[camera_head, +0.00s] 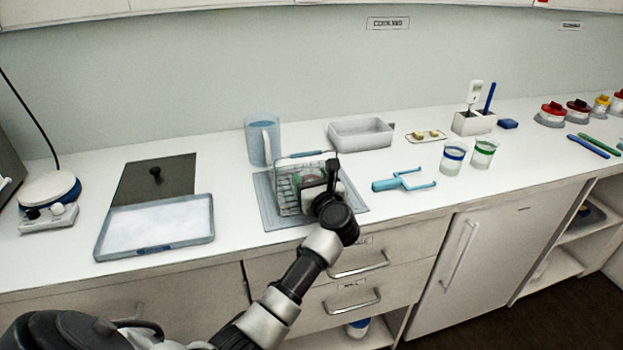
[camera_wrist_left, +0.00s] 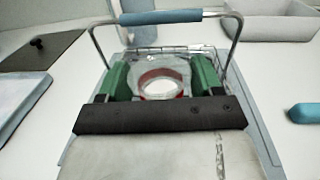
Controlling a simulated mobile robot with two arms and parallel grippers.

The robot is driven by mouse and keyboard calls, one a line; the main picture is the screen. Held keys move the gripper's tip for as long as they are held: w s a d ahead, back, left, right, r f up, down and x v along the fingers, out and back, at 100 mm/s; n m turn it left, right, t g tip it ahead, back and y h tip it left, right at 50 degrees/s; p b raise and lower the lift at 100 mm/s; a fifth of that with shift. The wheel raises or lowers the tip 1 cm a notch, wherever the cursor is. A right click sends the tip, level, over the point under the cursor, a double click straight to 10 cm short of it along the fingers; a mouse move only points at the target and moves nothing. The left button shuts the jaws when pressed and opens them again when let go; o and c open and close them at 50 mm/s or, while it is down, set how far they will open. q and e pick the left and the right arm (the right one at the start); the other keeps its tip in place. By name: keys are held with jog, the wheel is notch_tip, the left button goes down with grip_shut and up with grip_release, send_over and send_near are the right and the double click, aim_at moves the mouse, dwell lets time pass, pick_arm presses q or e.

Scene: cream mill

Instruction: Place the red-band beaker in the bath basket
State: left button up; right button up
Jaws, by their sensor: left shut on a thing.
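The red-band beaker (camera_wrist_left: 160,78) shows in the left wrist view, seen from above with its red ring, between the green fingertips. My left gripper (camera_wrist_left: 160,85) is shut on it. The wire bath basket (camera_head: 287,190), with a blue-grip handle (camera_wrist_left: 160,17), surrounds the beaker in that view. I cannot tell whether the beaker touches the basket floor. In the head view my left gripper (camera_head: 322,183) is at the basket's right side, and the wrist hides much of the beaker. My right gripper is not in view.
The basket stands on a blue-grey tray (camera_head: 270,215). A blue pitcher (camera_head: 259,143) stands behind it. A white-filled tray (camera_head: 157,225) lies left, a blue clamp (camera_head: 390,184) right. Blue-band (camera_head: 452,160) and green-band (camera_head: 484,154) beakers stand further right. A grey bin (camera_head: 361,133) is behind.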

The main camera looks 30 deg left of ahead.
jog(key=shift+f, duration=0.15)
pick_arm(q)
jog(key=shift+f+b, duration=0.2)
jog(key=shift+b, duration=0.1)
jog(key=o, duration=0.9)
jog(key=shift+r, duration=0.1)
jog(key=shift+o, duration=0.2)
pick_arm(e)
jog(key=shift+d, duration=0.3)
pick_arm(q)
jog(key=shift+r+p, duration=0.2)
jog(key=shift+p, duration=0.15)
jog(key=b+v, duration=0.2)
jog(key=v, duration=1)
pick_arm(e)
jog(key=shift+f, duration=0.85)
